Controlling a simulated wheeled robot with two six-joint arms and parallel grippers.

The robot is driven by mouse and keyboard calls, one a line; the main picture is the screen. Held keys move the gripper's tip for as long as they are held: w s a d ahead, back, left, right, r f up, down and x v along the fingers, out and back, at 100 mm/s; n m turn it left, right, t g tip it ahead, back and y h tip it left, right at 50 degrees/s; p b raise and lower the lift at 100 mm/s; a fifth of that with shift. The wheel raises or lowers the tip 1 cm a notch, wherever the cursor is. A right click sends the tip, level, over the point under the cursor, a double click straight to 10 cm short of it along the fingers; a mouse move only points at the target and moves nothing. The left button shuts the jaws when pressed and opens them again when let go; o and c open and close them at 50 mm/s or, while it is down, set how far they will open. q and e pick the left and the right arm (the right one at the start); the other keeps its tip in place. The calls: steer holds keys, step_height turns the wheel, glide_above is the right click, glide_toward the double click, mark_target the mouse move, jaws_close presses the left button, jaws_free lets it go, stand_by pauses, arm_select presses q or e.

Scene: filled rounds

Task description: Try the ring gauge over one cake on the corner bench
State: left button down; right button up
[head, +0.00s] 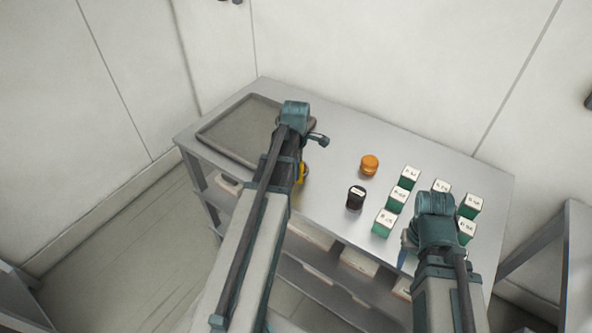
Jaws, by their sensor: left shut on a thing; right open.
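An orange round cake (370,165) sits on the corner bench (335,143), right of my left gripper and apart from it. My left gripper (303,160) is over the bench between the tray and the cake, its fingers mostly hidden behind its own wrist. It is shut on a yellow thing (302,174), which looks like the ring gauge; only a yellow edge shows. My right gripper (408,245) is open near the bench's front edge at the right, mostly hidden by its own arm.
A dark cylinder with a pale label (356,198) stands in front of the cake. Several green-and-white labelled blocks (397,199) stand to the right, some partly behind my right arm. A grey tray (228,137) lies at the left. Walls close off the back and left.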

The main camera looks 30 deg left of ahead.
arm_select(q)
steer(key=shift+f+b, duration=0.8)
steer(key=shift+f, duration=0.05)
stand_by(0.7)
steer(key=shift+c, duration=0.9)
jaws_free()
steer(key=shift+r, duration=0.15)
step_height(320, 180, up, 7)
steer(key=p, duration=0.7)
